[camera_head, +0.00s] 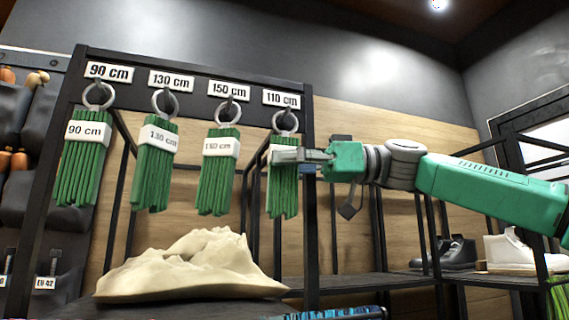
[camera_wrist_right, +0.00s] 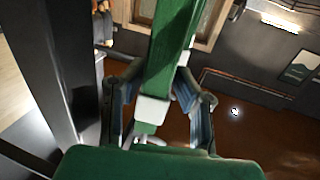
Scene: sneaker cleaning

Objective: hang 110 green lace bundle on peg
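The 110 green lace bundle (camera_head: 283,192) hangs straight down at the right end of the rack, under the "110 cm" sign (camera_head: 281,99). Its metal ring (camera_head: 285,123) overlaps the dark peg (camera_head: 289,113); I cannot tell for sure whether the ring is around it. In the right wrist view the fingertips (camera_wrist_right: 160,72) close on both sides of the green bundle (camera_wrist_right: 172,40), with the white band (camera_wrist_right: 151,109) nearer the palm. My left gripper is not in view.
Three other green bundles hang to the left, under the 90 cm (camera_head: 77,175), 130 cm (camera_head: 152,180) and 150 cm (camera_head: 216,185) signs. A beige mound (camera_head: 195,265) lies below them. Dark (camera_head: 450,253) and white (camera_head: 510,250) shoes stand on the shelf at right.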

